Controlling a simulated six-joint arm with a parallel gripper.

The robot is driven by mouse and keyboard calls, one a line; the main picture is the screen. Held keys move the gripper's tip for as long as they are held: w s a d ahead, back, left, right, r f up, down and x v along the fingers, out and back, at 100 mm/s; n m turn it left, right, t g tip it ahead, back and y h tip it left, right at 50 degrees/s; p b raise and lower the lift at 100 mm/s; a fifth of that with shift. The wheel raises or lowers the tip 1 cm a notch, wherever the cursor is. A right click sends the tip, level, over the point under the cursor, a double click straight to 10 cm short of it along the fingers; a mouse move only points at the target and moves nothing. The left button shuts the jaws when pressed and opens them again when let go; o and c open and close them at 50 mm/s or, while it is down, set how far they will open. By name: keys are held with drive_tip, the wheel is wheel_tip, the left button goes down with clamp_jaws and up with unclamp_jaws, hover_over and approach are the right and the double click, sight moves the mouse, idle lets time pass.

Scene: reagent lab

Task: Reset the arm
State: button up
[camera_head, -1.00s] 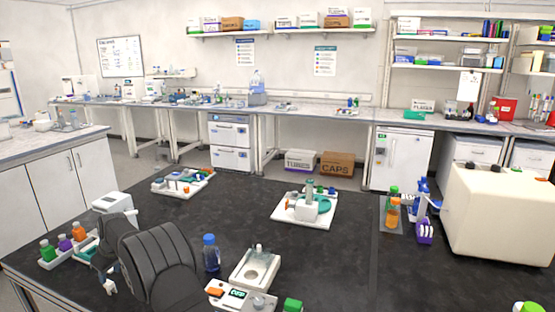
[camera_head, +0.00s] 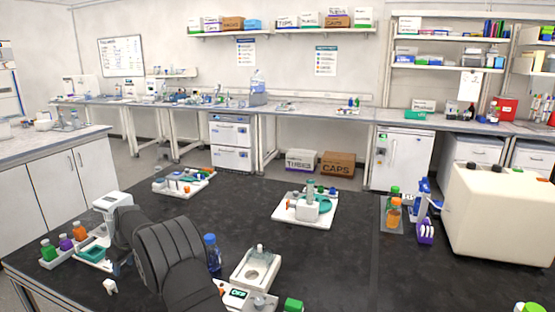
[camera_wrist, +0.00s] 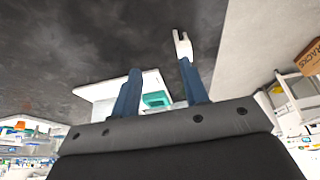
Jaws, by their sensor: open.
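My gripper (camera_wrist: 158,62) shows in the wrist view as two blue fingers standing apart, with nothing held between them. A small white forked piece (camera_wrist: 182,44) appears at the tip of the right finger; I cannot tell whether they touch. Beyond the fingers is a white tray (camera_wrist: 98,92) with a teal part (camera_wrist: 158,99). In the camera_head view my dark arm is at the lower left of the black bench (camera_head: 330,262), and my fingers are hidden there. A small white piece (camera_head: 110,286) lies on the bench left of my arm.
Left of my arm is a white tray with green (camera_head: 47,252), purple and orange-capped bottles and a white device (camera_head: 112,204). Close on its right are a blue-capped bottle (camera_head: 211,252) and a white balance-like device (camera_head: 254,268).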

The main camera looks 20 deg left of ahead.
drive_tip(key=w+a+v, duration=0.1)
drive_tip(key=w+v, duration=0.2)
drive_tip(key=v, duration=1.2)
drive_tip(key=w+d+m+t, duration=0.2)
drive_tip(key=w+d+m, duration=0.3)
drive_tip(key=w+d, duration=1.3)
drive_tip(key=shift+w+r, duration=0.25)
drive_tip(key=shift+w, duration=0.05)
drive_tip(key=s+a+n+g, duration=0.1)
drive_tip(key=s+a+n, duration=0.3)
drive_tip(key=s+a, duration=1)
drive_tip(key=shift+s+a+g, duration=0.3)
drive_tip(key=shift+s+a, duration=0.05)
drive_tip(key=shift+a, duration=0.3)
